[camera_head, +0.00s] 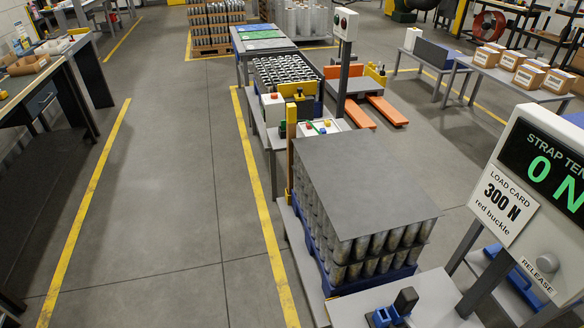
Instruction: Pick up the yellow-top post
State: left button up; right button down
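Neither of my grippers shows in the head view.
A pallet of cans under a grey sheet (365,185) stands at centre right. A strap tension display (548,165) and load card (503,205) are at the right. A blue and black device (392,310) sits on a pale surface below. The grey floor (175,200) at left is clear.

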aim_at(291, 108)
jog(key=i+j+z, duration=0.15)
jog(key=z, duration=0.7)
jog(key=i+j+z, duration=0.25)
jog(key=j, duration=0.25)
jog(key=i+j+z, duration=0.2)
jog(key=j, duration=0.3)
jog(key=j+z, duration=0.25)
jog(key=j, duration=0.25)
jog(key=j+z, duration=0.25)
jog(key=j, duration=0.35)
